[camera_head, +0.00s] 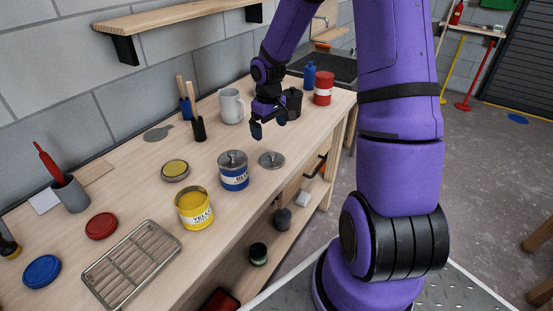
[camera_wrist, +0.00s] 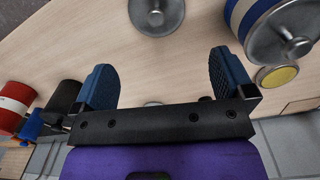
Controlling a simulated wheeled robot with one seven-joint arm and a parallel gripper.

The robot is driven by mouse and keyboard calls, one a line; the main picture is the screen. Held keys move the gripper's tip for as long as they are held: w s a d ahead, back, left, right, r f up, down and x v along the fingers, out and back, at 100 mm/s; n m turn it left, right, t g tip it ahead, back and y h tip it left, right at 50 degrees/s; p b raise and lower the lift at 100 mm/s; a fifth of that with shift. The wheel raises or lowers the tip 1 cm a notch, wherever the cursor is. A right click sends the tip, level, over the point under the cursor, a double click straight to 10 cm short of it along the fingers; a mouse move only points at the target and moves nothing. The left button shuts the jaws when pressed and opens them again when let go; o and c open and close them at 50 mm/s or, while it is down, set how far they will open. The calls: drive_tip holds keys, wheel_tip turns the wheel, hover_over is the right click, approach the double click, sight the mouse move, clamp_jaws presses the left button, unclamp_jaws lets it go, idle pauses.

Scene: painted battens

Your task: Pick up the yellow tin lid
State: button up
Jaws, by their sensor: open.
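The yellow tin lid (camera_head: 175,170) lies flat on the workbench, a yellow disc with a metal rim, left of and behind the blue tin. It also shows in the wrist view (camera_wrist: 277,76) at the right, outside the fingers and partly overlapped by the blue tin's lid. My gripper (camera_head: 268,124) is above the bench, to the right of and farther back than the yellow lid. In the wrist view my gripper (camera_wrist: 165,82) is open, with nothing between its blue fingers. The open yellow tin (camera_head: 194,210) stands in front of the lid.
The lidded blue tin (camera_head: 234,179) stands near the lid; a loose silver lid (camera_head: 271,160) lies right of it. A mug (camera_head: 231,106) and brush pot (camera_head: 198,129) stand behind. A red lid (camera_head: 101,226), blue lid (camera_head: 42,271) and wire rack (camera_head: 131,264) lie at left.

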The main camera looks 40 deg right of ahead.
sight(272, 154)
drive_tip(key=shift+d+f, duration=0.2)
drive_tip(key=shift+f, duration=0.55)
wheel_tip(272, 154, down, 5)
drive_tip(key=shift+r, duration=0.1)
drive_tip(key=shift+s+d+f, duration=0.1)
drive_tip(key=shift+f, duration=1.25)
drive_tip(key=shift+s+d+f, duration=0.1)
drive_tip(key=shift+f, duration=1.25)
drive_tip(key=c, duration=0.6)
